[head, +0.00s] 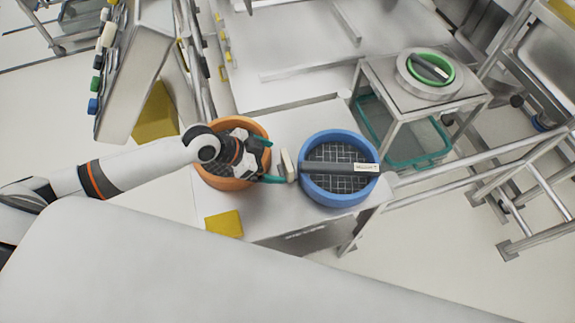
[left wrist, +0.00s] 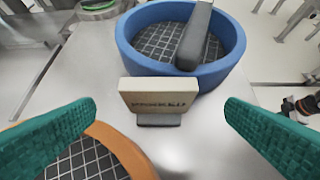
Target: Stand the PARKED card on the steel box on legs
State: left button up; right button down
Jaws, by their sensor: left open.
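The PARKED card (left wrist: 158,97) is a small cream block with dark lettering. It stands upright on a dark foot in the left wrist view, just in front of the blue round bin (left wrist: 125,38). In the head view the card (head: 287,164) shows as a thin pale slab between the orange and blue bins, on a boxy steel top (head: 290,118). My left gripper (head: 270,162) is open beside the card; in the wrist view its teal fingers are on either side, apart from it. I cannot tell which steel piece is the named box. My right gripper is not in view.
The orange bin (head: 205,177) is under my left gripper. The blue bin (head: 308,188) holds a dark labelled bar. A yellow pad (head: 225,223) lies at the near edge. A small steel stand (head: 378,77) at right carries a green ring. Rails lie farther right.

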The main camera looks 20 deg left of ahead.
aim_at(284, 163)
pick_arm(q)
jog(key=shift+x, duration=0.8)
jog(key=x, duration=0.5)
jog(key=shift+w, duration=0.1)
jog(key=shift+r, duration=0.1)
jog(key=shift+c, duration=0.4)
jog(key=c, duration=1.1)
jog(key=shift+r+p, duration=0.15)
jog(key=shift+p, duration=0.25)
